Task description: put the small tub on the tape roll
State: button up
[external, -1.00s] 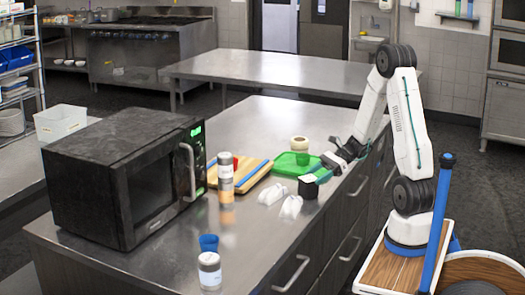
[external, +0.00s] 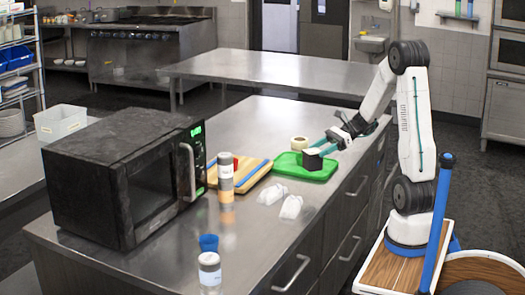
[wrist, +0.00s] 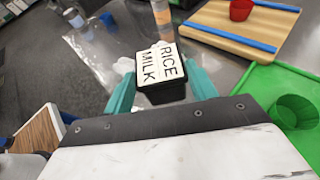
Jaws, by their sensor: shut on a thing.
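A small black tub-like box (external: 311,160) with a white top is held between the teal fingers of my gripper (external: 324,148). In the wrist view the box (wrist: 163,94) sits between both fingertips, and its white top reads RICE MILK. In the external view it appears in front of the green tray, above the counter. The cream tape roll (external: 299,143) lies on the counter just behind the tray, to the left of my gripper. The tape roll is not visible in the wrist view.
The green tray (external: 322,176) holds a round green cup (wrist: 291,112). A wooden board (external: 255,178) with blue strips, a red cup (wrist: 241,9) and a bottle (external: 226,183) stand left. Two white lumps (external: 290,207) lie in front. A black microwave (external: 125,175) fills the counter's left.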

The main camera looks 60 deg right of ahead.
jog(key=w+d+f+m+t+h, duration=0.1)
jog(key=w+d+m+t+h, duration=0.1)
jog(key=d, duration=0.9)
jog(key=w+d+f+m+t+h, duration=0.1)
jog(key=w+d+m+h, duration=0.1)
jog(key=d, duration=0.8)
jog(key=m+h, duration=0.2)
send_over(307, 140)
jog(key=shift+d+f+t, duration=0.15)
jog(key=shift+f+t, duration=0.05)
jog(key=shift+f, duration=0.45)
jog(key=shift+d+f+t, duration=0.1)
jog(key=shift+f+t, duration=0.1)
jog(key=shift+f, duration=0.45)
jog(key=shift+f, duration=0.1)
jog(key=o, duration=1.1)
